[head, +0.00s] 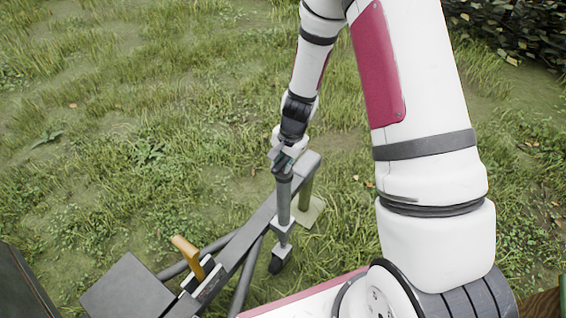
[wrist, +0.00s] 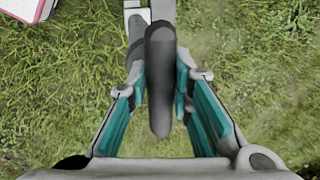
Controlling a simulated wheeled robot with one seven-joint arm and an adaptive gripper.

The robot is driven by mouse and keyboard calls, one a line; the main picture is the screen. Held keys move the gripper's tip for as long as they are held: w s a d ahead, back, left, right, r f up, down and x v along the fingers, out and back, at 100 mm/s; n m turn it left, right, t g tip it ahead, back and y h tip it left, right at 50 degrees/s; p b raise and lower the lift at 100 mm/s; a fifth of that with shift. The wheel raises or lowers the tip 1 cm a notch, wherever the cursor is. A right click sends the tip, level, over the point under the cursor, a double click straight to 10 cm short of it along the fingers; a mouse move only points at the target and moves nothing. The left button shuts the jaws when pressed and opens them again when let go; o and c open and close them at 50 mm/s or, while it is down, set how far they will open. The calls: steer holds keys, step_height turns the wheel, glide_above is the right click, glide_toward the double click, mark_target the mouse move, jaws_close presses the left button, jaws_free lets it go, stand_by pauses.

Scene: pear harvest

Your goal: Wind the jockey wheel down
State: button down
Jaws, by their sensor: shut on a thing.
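The jockey wheel's grey upright tube (head: 284,200) stands clamped beside the trailer's drawbar (head: 243,240). Its small dark wheel (head: 276,266) shows low at the foot; I cannot tell whether it touches the grass. My gripper (head: 284,160) is at the top of the tube and covers most of the crank there. In the wrist view, my gripper (wrist: 162,75) has its teal-padded fingers on both sides of a dark rounded crank handle (wrist: 160,88). It is shut on that handle. The rest of the crank is mostly hidden.
A post with a pale foot plate (head: 308,212) stands under the drawbar's front end. An orange lever (head: 187,248) sticks up from the drawbar. A flat grey plate (head: 127,290) lies at the lower left. Open grass surrounds the drawbar's front; a hedge (head: 520,30) is at the top right.

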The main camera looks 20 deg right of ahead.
steer(key=shift+a, duration=0.1)
steer(key=c, duration=1.4)
jaws_free()
steer(key=shift+c, duration=0.2)
step_height(320, 180, up, 12)
steer(key=s+d, duration=0.1)
steer(key=shift+s+d+f, duration=0.15)
steer(key=shift+s+d, duration=0.05)
steer(key=shift+s, duration=0.2)
